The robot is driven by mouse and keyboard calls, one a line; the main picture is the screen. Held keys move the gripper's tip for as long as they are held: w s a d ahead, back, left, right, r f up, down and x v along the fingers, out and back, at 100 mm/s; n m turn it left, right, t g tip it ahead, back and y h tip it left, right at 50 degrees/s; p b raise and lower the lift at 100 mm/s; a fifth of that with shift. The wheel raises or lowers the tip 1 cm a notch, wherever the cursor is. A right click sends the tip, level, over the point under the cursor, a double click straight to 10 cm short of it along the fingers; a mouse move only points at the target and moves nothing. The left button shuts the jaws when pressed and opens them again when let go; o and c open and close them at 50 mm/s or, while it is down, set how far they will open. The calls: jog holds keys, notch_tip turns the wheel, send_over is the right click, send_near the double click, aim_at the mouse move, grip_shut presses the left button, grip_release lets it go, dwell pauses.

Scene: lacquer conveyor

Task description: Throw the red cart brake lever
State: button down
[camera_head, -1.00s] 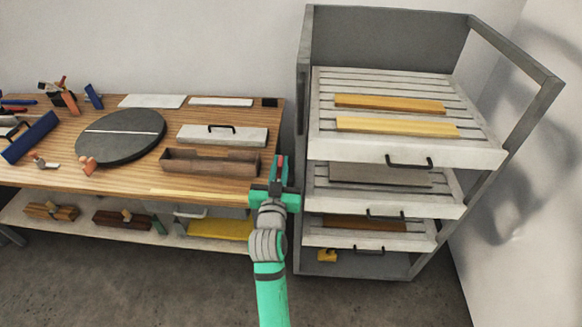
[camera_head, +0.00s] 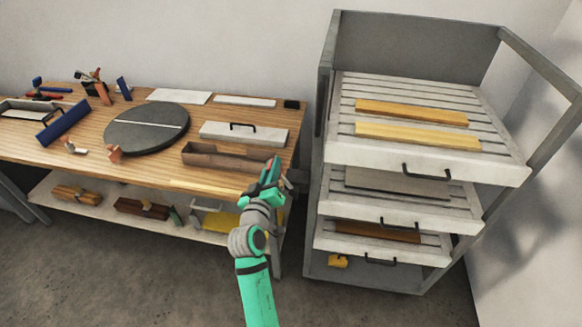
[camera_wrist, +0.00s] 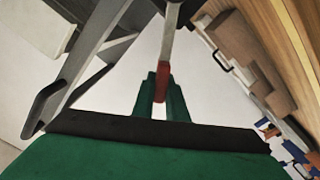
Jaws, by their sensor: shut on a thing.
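The red brake lever shows in the wrist view as a red grip (camera_wrist: 163,76) on a pale metal bar that runs up out of the top of the picture. My gripper (camera_wrist: 161,95) is shut on the red grip, with a green finger on each side of it. In the head view my gripper (camera_head: 271,172) is at the left side of the grey cart (camera_head: 325,115), between it and the bench. My gripper mostly hides the lever there; the lever's lower end cannot be made out.
The wooden bench (camera_head: 80,150) stands close on the left, with a brown trough (camera_head: 222,158) near its right end. The cart's pale trays (camera_head: 425,167) hold boards. A white wall (camera_head: 545,200) stands to the right. Open floor (camera_head: 130,270) lies in front.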

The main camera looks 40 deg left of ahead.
jog(key=shift+s+a+f, duration=0.15)
jog(key=shift+s+a, duration=0.05)
dwell(0.4)
jog(key=c, duration=1.8)
grip_release()
jog(key=shift+o, duration=0.2)
jog(key=v, duration=1)
jog(key=shift+s+d, duration=0.15)
jog(key=shift+s, duration=0.2)
